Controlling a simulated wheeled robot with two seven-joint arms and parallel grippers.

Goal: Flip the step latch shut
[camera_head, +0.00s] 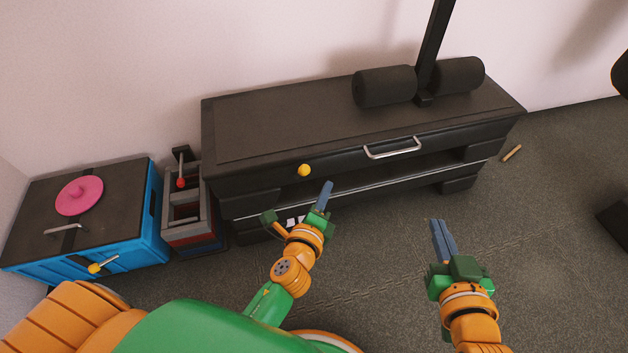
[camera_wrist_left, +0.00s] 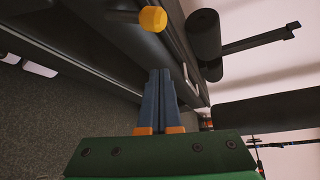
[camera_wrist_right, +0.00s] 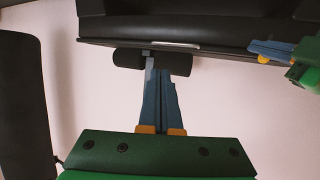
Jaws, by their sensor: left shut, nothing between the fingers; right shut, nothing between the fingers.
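A yellow knob (camera_head: 304,170) sticks out from the front of the long black bench (camera_head: 280,120), left of its silver handle (camera_head: 393,148). The knob is at the top of the left wrist view (camera_wrist_left: 152,19), on a short stem. No part is marked as the step latch, so I cannot tell which piece it is. My left gripper (camera_head: 327,184) is shut and empty, just in front of the bench, a little right of and below the knob in the head view. My right gripper (camera_head: 436,222) is shut and empty, out over the floor in front of the bench.
A blue box (camera_head: 140,226) on the left carries a pink lid (camera_head: 80,194) and a yellow-tipped lever (camera_head: 103,265). A grey and red unit (camera_head: 192,232) with a red-knobbed lever (camera_head: 180,183) stands beside the bench. Black rollers (camera_head: 384,87) sit on top. The right floor is mostly clear.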

